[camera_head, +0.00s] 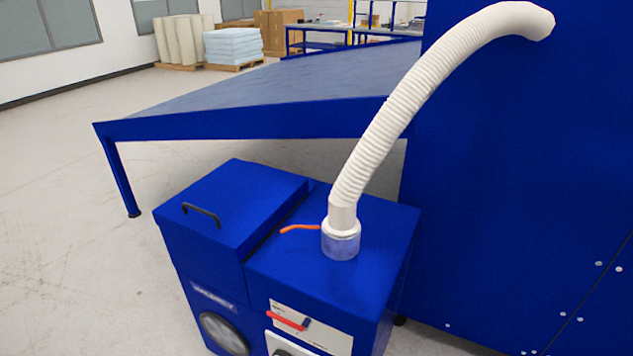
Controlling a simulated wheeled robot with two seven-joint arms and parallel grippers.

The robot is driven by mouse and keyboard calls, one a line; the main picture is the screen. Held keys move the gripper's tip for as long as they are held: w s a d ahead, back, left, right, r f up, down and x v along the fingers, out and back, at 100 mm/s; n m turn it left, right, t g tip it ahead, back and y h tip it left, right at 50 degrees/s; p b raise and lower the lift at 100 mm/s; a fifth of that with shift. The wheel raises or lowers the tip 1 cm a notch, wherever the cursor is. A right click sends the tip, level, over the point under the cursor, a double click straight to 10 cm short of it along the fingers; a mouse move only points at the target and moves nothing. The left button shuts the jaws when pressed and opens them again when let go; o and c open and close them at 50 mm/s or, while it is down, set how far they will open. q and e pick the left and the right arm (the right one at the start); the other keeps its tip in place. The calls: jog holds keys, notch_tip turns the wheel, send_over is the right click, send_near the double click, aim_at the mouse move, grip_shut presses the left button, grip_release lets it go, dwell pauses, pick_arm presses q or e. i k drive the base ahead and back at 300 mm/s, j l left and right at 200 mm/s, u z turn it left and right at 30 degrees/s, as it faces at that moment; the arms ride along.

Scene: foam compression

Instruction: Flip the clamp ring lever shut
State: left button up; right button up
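The clamp ring lever (299,228) is a thin orange handle. It sticks out to the left from the ring at the foot of the white hose, apart from the ring's side at its free end. The clamp ring (341,228) sits around the hose end, on top of a clear collar (341,246) on the blue vacuum unit (390,222). The ribbed white hose (385,128) rises from it to the upper right. Neither of my grippers is in view.
A black handle (202,214) stands on the unit's left lid. A red lever (287,321) is on the front panel. A large blue table (250,122) lies behind, and a tall blue cabinet (520,190) closes off the right. The floor at left is clear.

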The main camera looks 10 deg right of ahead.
aim_at(287, 228)
jog(key=z, duration=0.4)
jog(key=i+j+z, duration=0.1)
jog(key=j+z, duration=0.25)
jog(key=i+j+z, duration=0.1)
jog(key=j+z, duration=0.15)
jog(key=z, duration=0.15)
jog(key=j+z, duration=0.45)
jog(key=j, duration=0.7)
jog(key=j+z, duration=0.15)
jog(key=j, duration=0.65)
jog(key=k, duration=0.05)
